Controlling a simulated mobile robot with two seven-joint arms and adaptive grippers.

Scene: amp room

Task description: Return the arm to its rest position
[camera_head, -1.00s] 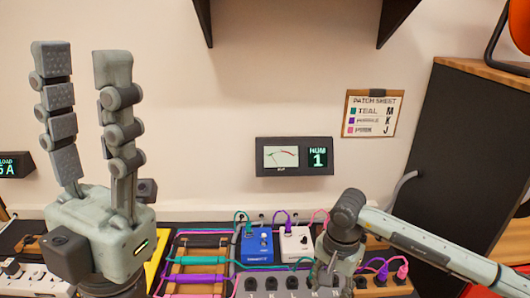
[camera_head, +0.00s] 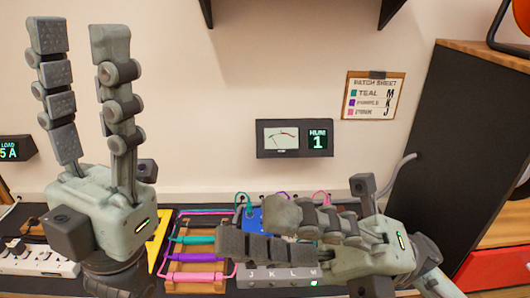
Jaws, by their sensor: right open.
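My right gripper (camera_head: 255,230) is at the lower right, its fingers pointing left across the bench, apart and with nothing seen between them. It hides the white pedal and much of the blue pedal (camera_head: 254,221) and the lettered socket strip (camera_head: 270,284). A green light shows near the strip's M. My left gripper (camera_head: 79,42) stands upright at the left, fingers up, apart and empty. Teal, purple and pink cables (camera_head: 195,258) lie over a wooden rack (camera_head: 176,273) between the two grippers.
A meter box (camera_head: 294,139) reading 1 and a patch sheet (camera_head: 373,96) are on the wall. A white power strip (camera_head: 40,262) and a load display (camera_head: 14,149) are at the left. A black cabinet (camera_head: 460,140) stands at the right.

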